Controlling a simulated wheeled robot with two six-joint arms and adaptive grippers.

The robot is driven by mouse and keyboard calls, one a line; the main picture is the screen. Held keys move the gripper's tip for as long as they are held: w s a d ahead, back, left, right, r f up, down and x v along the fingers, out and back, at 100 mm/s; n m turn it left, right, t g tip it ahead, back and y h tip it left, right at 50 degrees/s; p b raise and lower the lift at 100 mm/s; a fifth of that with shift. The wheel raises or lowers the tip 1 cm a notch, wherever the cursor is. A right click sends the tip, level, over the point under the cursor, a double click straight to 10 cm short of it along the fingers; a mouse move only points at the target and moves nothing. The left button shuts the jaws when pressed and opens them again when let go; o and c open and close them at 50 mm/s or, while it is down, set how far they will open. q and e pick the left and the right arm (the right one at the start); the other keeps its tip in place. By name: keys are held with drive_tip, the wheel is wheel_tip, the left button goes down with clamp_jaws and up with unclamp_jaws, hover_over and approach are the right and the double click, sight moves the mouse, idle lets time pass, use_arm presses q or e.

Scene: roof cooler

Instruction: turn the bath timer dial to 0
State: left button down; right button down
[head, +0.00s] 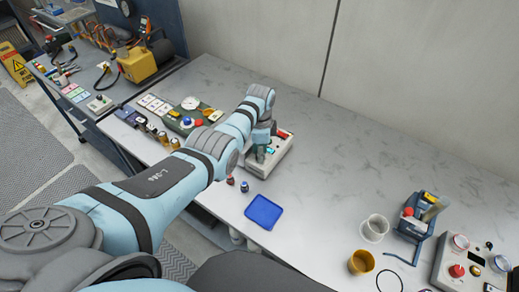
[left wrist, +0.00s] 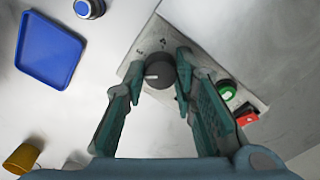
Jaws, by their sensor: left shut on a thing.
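The bath timer is a pale box (head: 283,150) on the marble bench, partly hidden behind my left arm in the head view. In the left wrist view its panel (left wrist: 143,42) carries a round dark dial (left wrist: 160,72) with a white pointer mark, which points left in that picture. Small markings sit around the dial, too small to read. A green button (left wrist: 226,90) and a red switch (left wrist: 246,117) are on the same panel. My left gripper (left wrist: 161,73) has its two fingers on either side of the dial, shut on it. It also shows in the head view (head: 262,152). My right gripper is not in view.
A blue tray (head: 263,212) and small bottles lie in front of the box. A green board with several parts (head: 190,118) is to the left. Cups (head: 362,262) and another control box (head: 470,262) stand at the right. The bench behind is clear.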

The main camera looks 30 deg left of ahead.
use_arm(q)
drive_tip(key=n, duration=0.3)
drive_tip(key=shift+w+r+n, duration=0.1)
drive_tip(key=shift+n, duration=0.2)
drive_tip(key=n, duration=0.3)
drive_tip(key=shift+n, duration=0.3)
drive_tip(key=n, duration=0.3)
drive_tip(key=shift+n, duration=0.4)
drive_tip(key=n, duration=0.3)
drive_tip(key=shift+n, duration=0.3)
drive_tip(key=n, duration=0.3)
drive_tip(key=shift+n, duration=0.3)
drive_tip(key=n, duration=0.3)
drive_tip(key=shift+n, duration=0.3)
drive_tip(key=n, duration=0.6)
drive_tip(key=shift+n, duration=0.3)
